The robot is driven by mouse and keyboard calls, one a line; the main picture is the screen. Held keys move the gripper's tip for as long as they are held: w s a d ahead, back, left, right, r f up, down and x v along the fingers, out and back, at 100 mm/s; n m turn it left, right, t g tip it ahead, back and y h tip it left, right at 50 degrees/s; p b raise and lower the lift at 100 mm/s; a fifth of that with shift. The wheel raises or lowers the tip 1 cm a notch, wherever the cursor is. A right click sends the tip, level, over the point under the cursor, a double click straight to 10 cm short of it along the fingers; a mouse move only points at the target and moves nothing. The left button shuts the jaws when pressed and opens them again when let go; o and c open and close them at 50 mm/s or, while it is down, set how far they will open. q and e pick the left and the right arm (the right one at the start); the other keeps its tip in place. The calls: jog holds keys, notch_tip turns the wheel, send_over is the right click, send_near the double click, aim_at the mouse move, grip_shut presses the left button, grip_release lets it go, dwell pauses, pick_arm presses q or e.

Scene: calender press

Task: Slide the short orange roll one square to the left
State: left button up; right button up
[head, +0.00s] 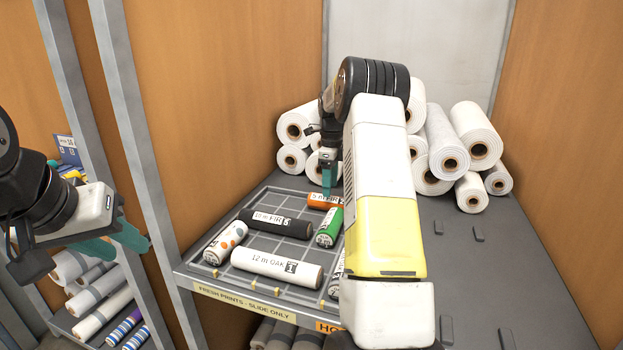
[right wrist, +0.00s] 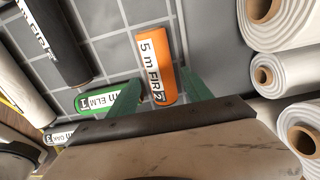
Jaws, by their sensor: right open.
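The short orange roll (head: 319,203), labelled "5 m FIR 2", lies at the back right of the grid tray (head: 229,275), partly hidden by my right arm. In the right wrist view the orange roll (right wrist: 154,48) has its near end between the fingers of my right gripper (right wrist: 158,92). The fingers stand open on either side of it, with no clear grip. In the head view my right gripper (head: 327,180) points down at the roll. My left gripper (head: 130,245) is open and empty at the far left, away from the tray.
A black roll (head: 276,223) lies left of the orange one, a green roll (head: 329,228) in front. A white roll (head: 277,266) and a spotted roll (head: 225,242) lie nearer the front. Large white rolls (head: 441,135) are stacked behind. Dark table (head: 500,270) is mostly clear at right.

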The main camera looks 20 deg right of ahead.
aim_at(329, 200)
notch_tip(329, 200, down, 6)
jog(key=shift+f, duration=0.1)
dwell(0.4)
jog(key=c, duration=1.2)
jog(key=shift+w+a+r, duration=0.1)
jog(key=shift+w+a, duration=0.7)
jog(key=shift+a, duration=0.3)
jog(key=shift+w+a+r, duration=0.1)
jog(key=shift+w+a, duration=0.65)
jog(key=shift+a, duration=0.3)
jog(key=shift+w+a, duration=0.8)
jog(key=shift+a, duration=0.3)
jog(key=o, duration=1.5)
jog(key=shift+r, duration=0.1)
